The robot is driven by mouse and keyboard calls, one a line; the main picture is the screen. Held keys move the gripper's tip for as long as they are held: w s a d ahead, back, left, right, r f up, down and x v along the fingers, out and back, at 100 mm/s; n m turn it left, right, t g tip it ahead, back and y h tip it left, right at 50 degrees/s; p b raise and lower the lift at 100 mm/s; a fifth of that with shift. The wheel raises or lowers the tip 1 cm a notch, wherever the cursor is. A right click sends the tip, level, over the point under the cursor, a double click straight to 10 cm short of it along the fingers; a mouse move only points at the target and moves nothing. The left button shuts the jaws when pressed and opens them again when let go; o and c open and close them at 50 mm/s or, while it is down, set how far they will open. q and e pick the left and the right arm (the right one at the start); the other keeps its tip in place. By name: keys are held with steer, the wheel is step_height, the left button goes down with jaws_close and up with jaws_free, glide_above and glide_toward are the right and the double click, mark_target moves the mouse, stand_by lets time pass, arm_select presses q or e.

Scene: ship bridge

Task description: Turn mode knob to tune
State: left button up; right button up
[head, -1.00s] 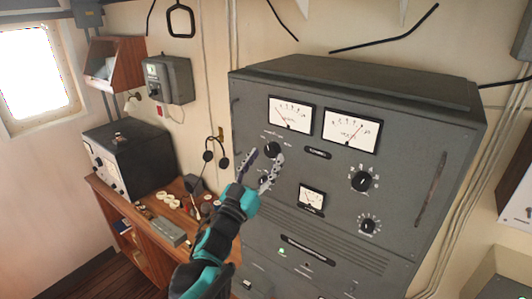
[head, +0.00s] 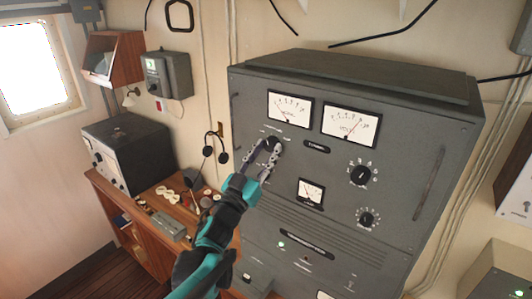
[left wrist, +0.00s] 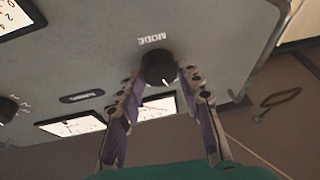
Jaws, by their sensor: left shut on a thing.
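The mode knob (head: 273,143) is a round black knob on the upper left of the grey cabinet front, below the left meter. In the left wrist view the knob (left wrist: 158,67) shows a white pointer line, with the word MODE upside down beside it. My left gripper (head: 265,153) is at the knob, its two fingers on either side and shut on it. The fingertips partly cover the knob and its surrounding small labels in the head view, so I cannot read its setting. My right gripper is not in view.
The grey cabinet (head: 410,130) also carries two large meters, a small meter (head: 311,191) and two other black knobs (head: 361,175) to the right. A headset (head: 215,147) hangs on the wall at left. A wooden desk (head: 100,184) holds a dark radio box (head: 128,150).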

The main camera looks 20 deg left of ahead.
arm_select(q)
steer(key=m+h+b, duration=0.1)
steer(key=m, duration=0.1)
steer(key=m+g+h+b, duration=0.1)
steer(key=m, duration=0.2)
steer(key=shift+a+f+h, duration=0.1)
steer(key=shift+a+h, duration=0.1)
steer(key=shift+h, duration=0.1)
steer(key=shift+w+m+g+h+b, duration=0.1)
steer(key=shift+m+g+h+b, duration=0.45)
steer(key=shift+m, duration=0.9)
steer(key=shift+m+g+h+p, duration=0.1)
steer(key=shift+m+g+h, duration=0.15)
steer(key=shift+m+h, duration=0.9)
steer(key=shift+m, duration=0.5)
steer(key=o, duration=1.2)
steer(key=shift+c, duration=0.2)
steer(key=v, duration=1.2)
